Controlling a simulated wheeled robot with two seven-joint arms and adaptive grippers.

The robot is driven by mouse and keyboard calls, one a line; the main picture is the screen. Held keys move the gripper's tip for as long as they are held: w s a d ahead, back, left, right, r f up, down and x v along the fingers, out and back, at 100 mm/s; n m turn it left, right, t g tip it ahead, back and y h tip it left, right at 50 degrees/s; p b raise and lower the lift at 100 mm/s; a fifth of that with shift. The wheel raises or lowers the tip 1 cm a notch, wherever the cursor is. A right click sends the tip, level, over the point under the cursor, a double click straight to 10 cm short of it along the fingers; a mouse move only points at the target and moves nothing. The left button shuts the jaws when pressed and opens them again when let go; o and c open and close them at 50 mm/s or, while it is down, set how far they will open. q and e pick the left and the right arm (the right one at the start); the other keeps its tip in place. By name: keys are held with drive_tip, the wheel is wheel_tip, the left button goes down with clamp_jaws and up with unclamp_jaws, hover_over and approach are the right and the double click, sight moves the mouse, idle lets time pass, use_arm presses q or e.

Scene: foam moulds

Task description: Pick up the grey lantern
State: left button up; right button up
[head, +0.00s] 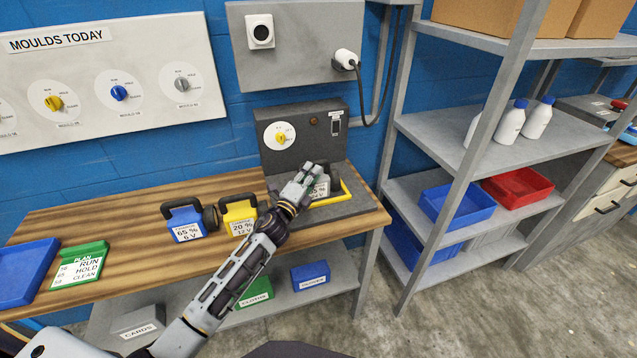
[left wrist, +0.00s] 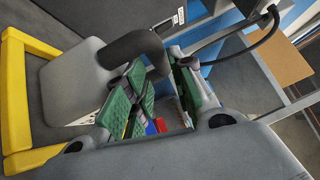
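The grey lantern (head: 322,187) stands on the dark dock with a yellow rim (head: 345,192), at the right end of the wooden bench. My left gripper (head: 305,178) is right at it and hides part of it in the head view. In the left wrist view, the lantern's pale grey body (left wrist: 75,85) and dark curved handle (left wrist: 132,47) are close to the fingers. The green-padded fingers of my left gripper (left wrist: 160,95) stand apart, with the end of the handle near the gap. I see no firm grip. My right gripper is not in view.
A blue lantern (head: 186,224) and a yellow lantern (head: 240,215) stand left of the dock. A dark panel with a dial (head: 280,136) rises behind it. A green sign (head: 80,266) and blue tray (head: 25,272) are at bench left. Metal shelving (head: 430,140) stands right.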

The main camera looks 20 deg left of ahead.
sight(315, 162)
use_arm(q)
drive_tip(key=shift+w+d+r, duration=0.1)
drive_tip(key=shift+w+r, duration=0.05)
drive_tip(key=shift+w, duration=0.55)
drive_tip(key=shift+w+d+r, duration=0.1)
drive_tip(key=shift+w, duration=0.75)
drive_tip(key=shift+c, duration=0.4)
clamp_jaws()
drive_tip(key=shift+r+p, duration=0.45)
drive_tip(key=shift+r, duration=0.75)
wheel_tip(315, 162, up, 8)
drive_tip(key=p, duration=0.1)
drive_tip(key=shift+f+p, duration=0.15)
drive_tip(key=shift+p, duration=0.15)
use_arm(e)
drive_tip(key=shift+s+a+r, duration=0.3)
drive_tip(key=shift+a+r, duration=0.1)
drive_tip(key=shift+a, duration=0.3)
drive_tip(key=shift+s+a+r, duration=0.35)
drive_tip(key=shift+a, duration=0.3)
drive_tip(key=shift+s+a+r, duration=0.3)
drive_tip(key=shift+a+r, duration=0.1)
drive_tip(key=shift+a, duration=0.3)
